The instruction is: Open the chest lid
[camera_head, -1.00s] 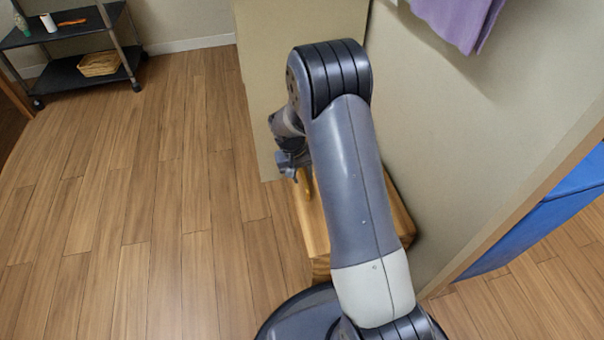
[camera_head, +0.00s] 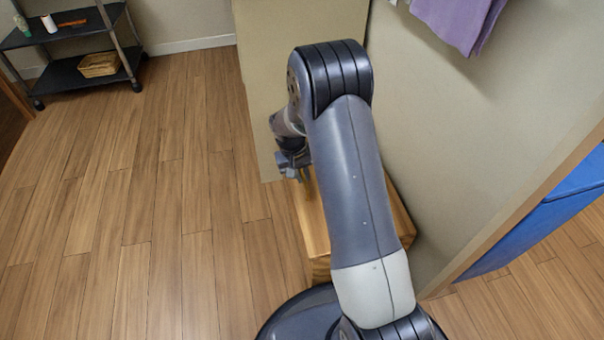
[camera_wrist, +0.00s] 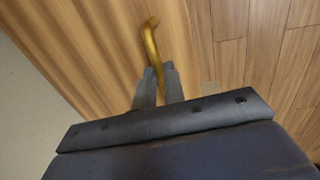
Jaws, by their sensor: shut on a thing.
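The wooden chest (camera_head: 316,238) stands against the wall, partly hidden behind my arm in the head view. Its light wood lid (camera_wrist: 95,45) fills the upper left of the wrist view. A curved brass handle (camera_wrist: 150,42) stands out from the lid. My gripper (camera_wrist: 156,80) is shut on the handle, with one dark finger on each side of it. In the head view my gripper (camera_head: 292,172) is small, beside the far left part of the chest. The lid looks closed, though my arm covers much of it.
A tan panel (camera_head: 262,110) stands just behind the chest, and a wall rises to its right. A purple towel (camera_head: 458,20) hangs at the upper right. A black shelf cart (camera_head: 88,70) stands at the far left. The wooden floor (camera_head: 150,200) to the left is clear.

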